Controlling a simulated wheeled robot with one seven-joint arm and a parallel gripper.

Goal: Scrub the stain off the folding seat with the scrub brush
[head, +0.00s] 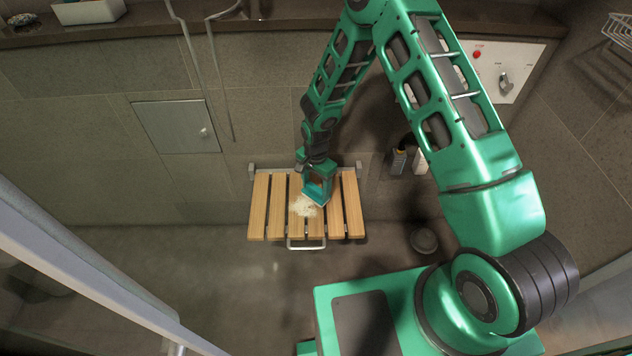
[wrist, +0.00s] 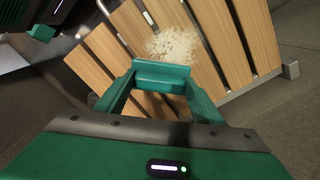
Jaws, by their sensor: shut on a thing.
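The folding seat (head: 354,208) is folded down from the wall, with light wooden slats and gaps between them. It fills much of the wrist view (wrist: 262,40). A pale, speckled stain (head: 303,207) lies across its middle slats, and shows just beyond my fingertips in the wrist view (wrist: 174,43). My gripper (head: 317,184) points down over the seat, just right of the stain. It is shut on the scrub brush (wrist: 162,75), a teal block between the fingertips. The brush's underside is hidden, so I cannot tell whether it touches the slats.
A metal rail loop (head: 306,246) sits at the seat's front edge. Dark and white bottles (head: 398,162) stand right of the seat by the wall. A wall panel (head: 176,127) is at left, and a control plate (head: 502,70) at upper right. Floor in front is clear.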

